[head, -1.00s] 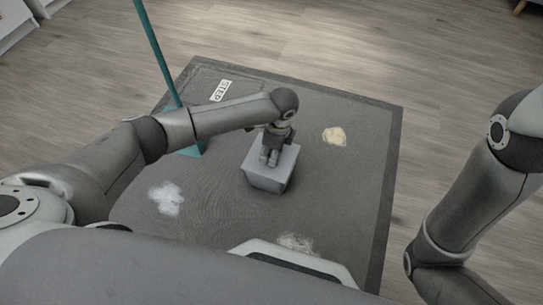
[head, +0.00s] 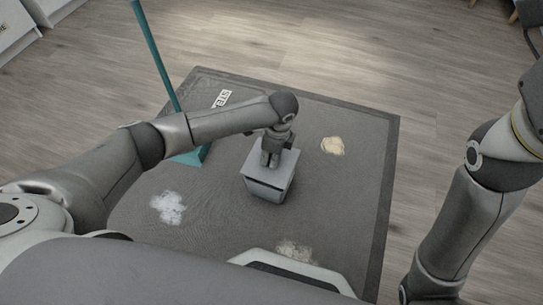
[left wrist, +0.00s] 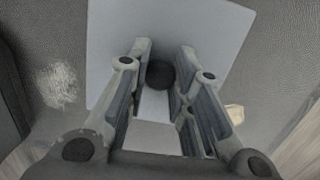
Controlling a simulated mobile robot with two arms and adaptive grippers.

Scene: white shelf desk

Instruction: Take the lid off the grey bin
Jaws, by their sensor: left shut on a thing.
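The grey bin (head: 266,194) stands on the dark mat near its middle. Its square grey lid (head: 257,177) sits slightly above the rim, with a dark gap showing along the front. My left gripper (head: 270,158) points down over the lid and is shut on its knob. In the left wrist view the dark round knob (left wrist: 160,75) lies between the two fingers, with the pale lid (left wrist: 115,30) spread below. The bin's inside is hidden. My right arm shows at the right edge, but its gripper is out of view.
A teal broom (head: 190,156) stands on the mat (head: 340,200) left of the bin. A white powdery patch (head: 168,207), a yellowish patch (head: 332,146) and a pale patch (head: 295,250) lie around it. The wooden floor beyond is mostly clear.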

